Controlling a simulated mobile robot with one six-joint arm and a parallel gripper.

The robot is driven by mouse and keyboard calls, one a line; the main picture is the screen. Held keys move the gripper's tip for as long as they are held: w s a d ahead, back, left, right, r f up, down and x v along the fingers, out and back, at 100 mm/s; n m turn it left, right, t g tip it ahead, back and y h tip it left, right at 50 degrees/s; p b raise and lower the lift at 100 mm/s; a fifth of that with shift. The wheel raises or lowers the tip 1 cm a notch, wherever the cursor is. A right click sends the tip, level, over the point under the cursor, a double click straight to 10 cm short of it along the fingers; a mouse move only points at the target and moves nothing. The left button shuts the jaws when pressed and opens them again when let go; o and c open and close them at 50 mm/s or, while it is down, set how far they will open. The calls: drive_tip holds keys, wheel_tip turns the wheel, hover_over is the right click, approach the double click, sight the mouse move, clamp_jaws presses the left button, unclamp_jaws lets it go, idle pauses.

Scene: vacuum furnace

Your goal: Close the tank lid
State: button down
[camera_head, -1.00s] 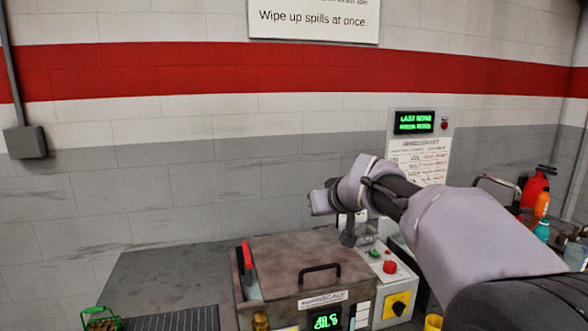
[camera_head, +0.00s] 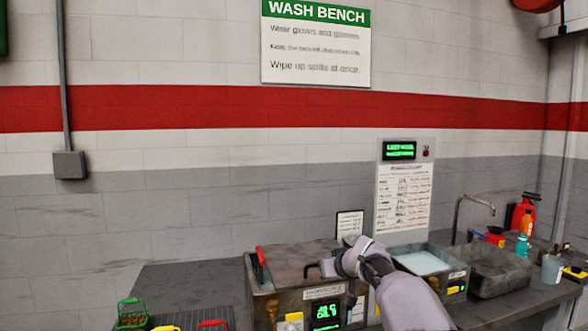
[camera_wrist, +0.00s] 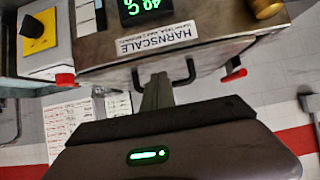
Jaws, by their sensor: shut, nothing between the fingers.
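The tank (camera_head: 290,297) is a metal box with a green-lit display and a HARNSCALE label, which also shows in the wrist view (camera_wrist: 225,30). Its brownish lid (camera_head: 300,257) covers most of the top; a narrow pale gap shows along the left side, beside a red handle (camera_head: 261,256). The lid's black handle (camera_head: 310,270) also shows in the wrist view (camera_wrist: 188,72). My gripper (camera_head: 332,267) is shut and empty at the right end of this handle. In the wrist view its fingers (camera_wrist: 157,88) overlap the handle's middle; I cannot tell whether they touch.
An open tank of pale liquid (camera_head: 422,262) and a sink (camera_head: 495,272) stand to the right. A green-handled basket (camera_head: 131,314) stands at the left front. A grey box (camera_head: 70,165) hangs on the wall.

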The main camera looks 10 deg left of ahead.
idle(0.6)
wheel_tip(320, 180, up, 4)
drive_tip(key=r+p, duration=0.1)
drive_tip(key=p, duration=0.2)
drive_tip(key=s+d+f+b, duration=0.4)
drive_tip(key=s+f+b, duration=0.1)
drive_tip(key=s, duration=0.3)
drive_tip(key=s+d+r+m+g, duration=0.1)
drive_tip(key=s+r+m, duration=0.1)
drive_tip(key=s, duration=0.9)
drive_tip(key=s+d+r+m+g, duration=0.1)
drive_tip(key=s+d+r+m, duration=0.15)
drive_tip(key=s, duration=0.85)
drive_tip(key=s+d+f+m+g+h, duration=0.1)
drive_tip(key=s+f, duration=0.3)
drive_tip(key=s, duration=0.8)
drive_tip(key=s+d+f+m+g+h, duration=0.1)
drive_tip(key=s+f, duration=0.4)
drive_tip(key=s, duration=0.7)
drive_tip(key=shift+d+m+g, duration=0.3)
drive_tip(key=shift+d+m, duration=0.55)
drive_tip(key=shift+m, duration=0.4)
